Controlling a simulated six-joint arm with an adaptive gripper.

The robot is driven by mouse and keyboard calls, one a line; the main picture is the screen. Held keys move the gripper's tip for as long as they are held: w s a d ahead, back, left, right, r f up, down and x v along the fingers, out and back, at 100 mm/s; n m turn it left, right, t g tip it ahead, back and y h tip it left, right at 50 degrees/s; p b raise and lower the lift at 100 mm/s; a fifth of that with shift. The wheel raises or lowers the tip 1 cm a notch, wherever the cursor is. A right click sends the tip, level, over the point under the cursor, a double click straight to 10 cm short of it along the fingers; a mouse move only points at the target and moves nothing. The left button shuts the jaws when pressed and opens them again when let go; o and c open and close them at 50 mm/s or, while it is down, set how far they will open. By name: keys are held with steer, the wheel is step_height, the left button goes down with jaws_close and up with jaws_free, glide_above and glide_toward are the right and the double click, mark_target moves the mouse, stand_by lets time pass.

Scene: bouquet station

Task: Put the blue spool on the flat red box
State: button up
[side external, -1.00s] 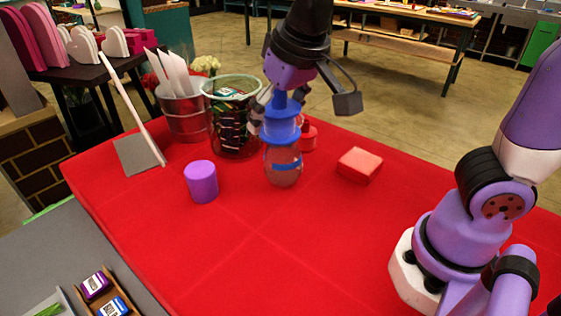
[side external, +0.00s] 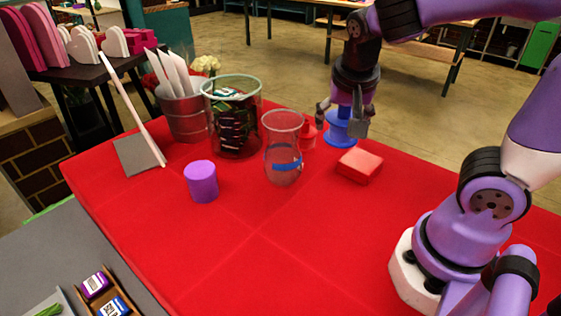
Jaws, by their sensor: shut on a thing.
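The blue spool (side external: 341,131) is upright between the fingers of my gripper (side external: 343,118), which is shut on it. My gripper points down, and its fingers hide part of the spool's upper half. The spool appears up and to the left of the flat red box (side external: 360,165) in the picture. It is apart from the box, and its exact height over the table cannot be told. The flat red box lies on the red cloth, with its top bare.
A clear glass vase (side external: 283,150) with a blue band stands left of the box, a red spool (side external: 308,135) behind it. The front cloth (side external: 255,240) is clear.

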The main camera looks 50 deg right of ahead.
steer(key=d+f, duration=0.2)
steer(key=d, duration=0.1)
steer(key=s+d+f, duration=0.1)
steer(key=d+f, duration=0.1)
steer(key=d, duration=0.2)
steer(key=d+f, duration=0.2)
steer(key=d, duration=0.1)
steer(key=shift+s+d+f, duration=0.15)
steer(key=shift+d+f, duration=0.05)
steer(key=shift+d, duration=0.05)
steer(key=shift+f, duration=2)
steer(key=shift+f, duration=0.1)
steer(key=o, duration=1)
steer(key=shift+o, duration=0.2)
